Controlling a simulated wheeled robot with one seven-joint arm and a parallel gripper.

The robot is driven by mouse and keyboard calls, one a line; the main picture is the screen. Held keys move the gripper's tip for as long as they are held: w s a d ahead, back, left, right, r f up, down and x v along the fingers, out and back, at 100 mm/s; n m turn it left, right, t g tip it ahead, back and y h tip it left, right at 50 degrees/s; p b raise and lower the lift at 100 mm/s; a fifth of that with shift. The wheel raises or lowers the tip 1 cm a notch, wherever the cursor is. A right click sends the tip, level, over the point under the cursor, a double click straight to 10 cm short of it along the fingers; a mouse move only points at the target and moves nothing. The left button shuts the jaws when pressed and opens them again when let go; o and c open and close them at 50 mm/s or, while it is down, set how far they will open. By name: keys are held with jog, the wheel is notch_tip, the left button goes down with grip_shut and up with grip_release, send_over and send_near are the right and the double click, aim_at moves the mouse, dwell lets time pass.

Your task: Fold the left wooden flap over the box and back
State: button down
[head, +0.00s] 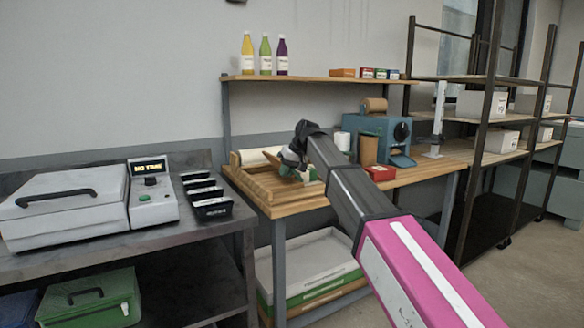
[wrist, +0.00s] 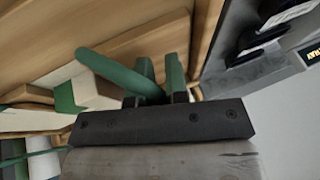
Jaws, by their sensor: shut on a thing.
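A wooden fixture (head: 282,208) lies on the wooden bench, with a small white box with a green band (head: 303,174) in it, partly hidden by my arm. The box also shows in the wrist view (wrist: 92,92). The left wooden flap (head: 272,160) stands tilted beside my gripper (head: 286,166). In the wrist view my gripper (wrist: 163,78) has two green fingers, shut on what seems to be this flap (wrist: 150,45). The exact contact is partly hidden.
Black trays (head: 205,196) and a heat sealer (head: 70,205) stand on the metal table at left. A paper roll (head: 258,156) lies behind the fixture. A blue machine (head: 378,138) and a red box (head: 380,173) stand to the right. A shelf with bottles (head: 265,55) is above.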

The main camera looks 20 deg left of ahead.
aim_at(280, 194)
jog(key=f+t, duration=0.1)
jog(key=s+a+f+t+h, duration=0.1)
jog(key=f+h, duration=0.1)
jog(key=shift+s+a+n+t, duration=0.15)
jog(key=shift+s+n+t, duration=0.15)
jog(key=shift+n+t, duration=0.1)
jog(key=shift+s+a+f+h, duration=0.1)
jog(key=shift+f+h, duration=0.05)
jog(key=shift+f, duration=0.45)
jog(key=shift+s+a+f+h, duration=0.1)
jog(key=shift+f+h, duration=0.05)
jog(key=shift+f, duration=0.55)
jog(key=shift+w, duration=0.1)
jog(key=c, duration=1.1)
grip_release()
jog(key=shift+d, duration=0.1)
jog(key=v, duration=1)
jog(key=shift+d+r, duration=0.1)
jog(key=shift+r, duration=0.25)
